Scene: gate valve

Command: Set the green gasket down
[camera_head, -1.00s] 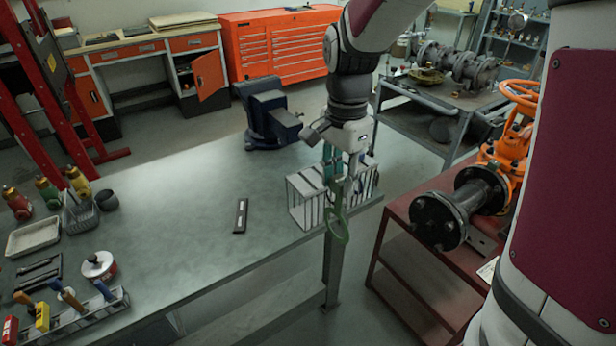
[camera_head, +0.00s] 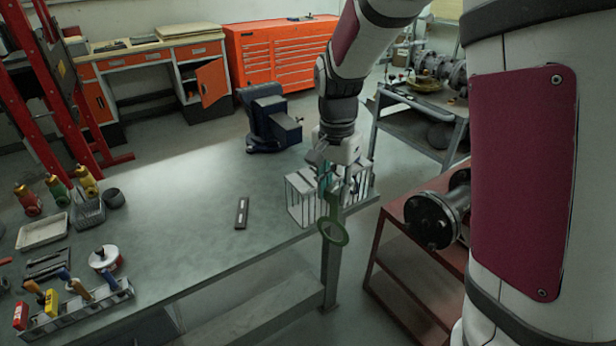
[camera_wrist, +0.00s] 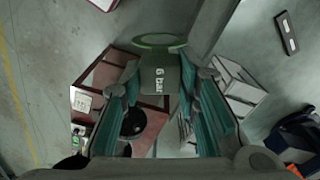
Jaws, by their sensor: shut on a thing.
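My gripper (camera_head: 332,188) is shut on the green gasket (camera_head: 333,232). The gasket hangs below the fingers as a flat ring with a tab, just off the front edge of the workbench and in front of the slotted white rack (camera_head: 303,200). In the wrist view, the gasket's tab (camera_wrist: 158,76) reads "6 bar" and sits between the teal finger pads of my gripper (camera_wrist: 160,95). The ring (camera_wrist: 158,41) shows beyond the tab, edge-on. Part of the rack is hidden behind my gripper.
The grey workbench (camera_head: 180,235) has a wide clear middle, with a dark level-like bar (camera_head: 241,213) on it. A blue vise (camera_head: 268,122) stands at the back. A red stand (camera_head: 400,255) with a flanged valve is right.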

